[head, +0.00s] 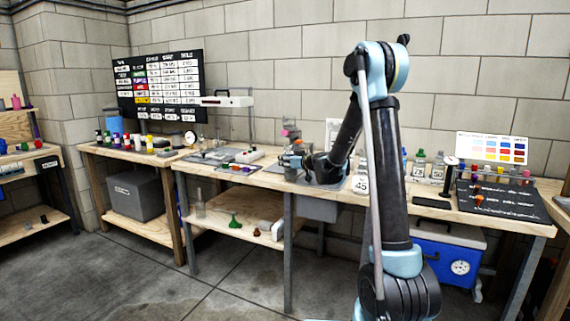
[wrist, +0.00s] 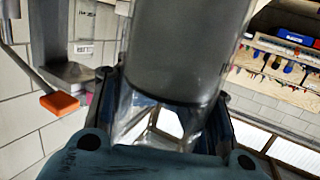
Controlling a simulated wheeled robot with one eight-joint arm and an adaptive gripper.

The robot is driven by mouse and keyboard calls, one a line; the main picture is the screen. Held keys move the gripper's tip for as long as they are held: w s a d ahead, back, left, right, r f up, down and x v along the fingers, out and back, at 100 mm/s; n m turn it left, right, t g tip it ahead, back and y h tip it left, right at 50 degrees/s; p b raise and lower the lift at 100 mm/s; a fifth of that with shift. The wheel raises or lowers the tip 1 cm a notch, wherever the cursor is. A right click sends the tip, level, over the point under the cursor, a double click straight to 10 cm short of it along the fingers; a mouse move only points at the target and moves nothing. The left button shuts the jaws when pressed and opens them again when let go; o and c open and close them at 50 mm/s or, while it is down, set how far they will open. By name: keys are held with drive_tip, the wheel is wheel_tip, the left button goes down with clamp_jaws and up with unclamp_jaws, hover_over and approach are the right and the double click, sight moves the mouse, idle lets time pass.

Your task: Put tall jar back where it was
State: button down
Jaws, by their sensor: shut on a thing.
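My gripper (wrist: 160,115) is shut on the tall jar (wrist: 185,55), a large clear cylinder with dark grey contents that fills the upper middle of the wrist view. The jar's lower part, between the fingers, is clear. Its far end is cut off by the frame. In the head view my gripper (head: 293,160) is over the back of the long wooden bench (head: 250,182), left of my arm. The jar is too small and too hidden there to make out clearly. I cannot tell whether it touches the bench.
An orange block (wrist: 60,104) on a grey stand is left of the jar in the wrist view. A black mat (head: 500,205) with small items, a white colour chart (head: 491,148) and several bottles occupy the bench's right side. A grey tray (head: 215,155) lies left of my gripper.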

drive_tip(key=shift+f, duration=0.5)
drive_tip(key=c, duration=0.9)
unclamp_jaws()
drive_tip(key=shift+o, duration=0.2)
